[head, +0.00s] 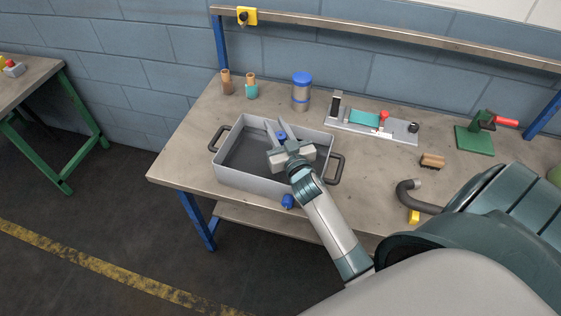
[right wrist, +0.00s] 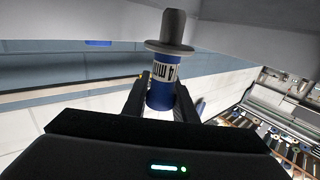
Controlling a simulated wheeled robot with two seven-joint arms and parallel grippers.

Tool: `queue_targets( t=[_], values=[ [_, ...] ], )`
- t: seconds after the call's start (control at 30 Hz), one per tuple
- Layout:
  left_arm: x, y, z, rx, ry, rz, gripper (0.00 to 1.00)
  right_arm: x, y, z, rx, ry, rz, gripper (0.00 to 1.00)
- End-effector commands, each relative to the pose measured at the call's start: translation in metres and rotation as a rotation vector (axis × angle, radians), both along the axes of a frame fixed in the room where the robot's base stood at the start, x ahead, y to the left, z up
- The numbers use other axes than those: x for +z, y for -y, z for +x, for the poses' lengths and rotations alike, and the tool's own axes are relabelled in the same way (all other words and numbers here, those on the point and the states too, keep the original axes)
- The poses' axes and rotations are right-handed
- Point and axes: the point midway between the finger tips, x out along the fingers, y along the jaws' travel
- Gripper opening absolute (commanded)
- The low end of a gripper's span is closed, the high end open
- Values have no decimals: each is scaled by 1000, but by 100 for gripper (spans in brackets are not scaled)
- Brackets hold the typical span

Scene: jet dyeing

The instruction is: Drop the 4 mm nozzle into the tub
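The grey tub (head: 255,184) stands at the front left of the workbench, with a dark handle at each end. My right gripper (head: 281,131) is over the inside of the tub, its fingers pointing toward the tub's back wall. It is shut on the blue 4 mm nozzle (right wrist: 162,88), which sits between both fingers in the right wrist view; its "4 mm" label, grey flange and tip show. In the head view only a small blue part of the nozzle (head: 281,136) shows between the fingers. My left gripper is not in view.
A blue round part (head: 288,201) is at the tub's front.

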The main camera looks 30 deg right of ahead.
Motion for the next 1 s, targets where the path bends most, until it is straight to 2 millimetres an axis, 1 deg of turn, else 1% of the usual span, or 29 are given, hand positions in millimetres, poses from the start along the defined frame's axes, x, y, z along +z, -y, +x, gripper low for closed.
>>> queue_targets(
  t=[0.03,0.07,0.1,0.37,0.53,0.67,0.87,0.9,1.0],
  values=[
    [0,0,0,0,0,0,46,0,0,0,0,0,0,37],
    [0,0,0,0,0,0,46,0,0,0,0,0,0,44],
    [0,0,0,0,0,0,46,0,0,0,0,0,0,46],
    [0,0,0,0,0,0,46,0,0,0,0,0,0,46],
    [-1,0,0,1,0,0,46,5,0,0,0,2,0,46],
    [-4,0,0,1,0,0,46,14,0,0,1,3,-1,46],
    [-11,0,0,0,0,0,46,43,0,0,2,5,-2,46],
    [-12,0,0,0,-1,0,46,44,5,-8,1,2,-4,46],
    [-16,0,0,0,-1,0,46,54,12,-23,2,1,-4,46]
  ],
)
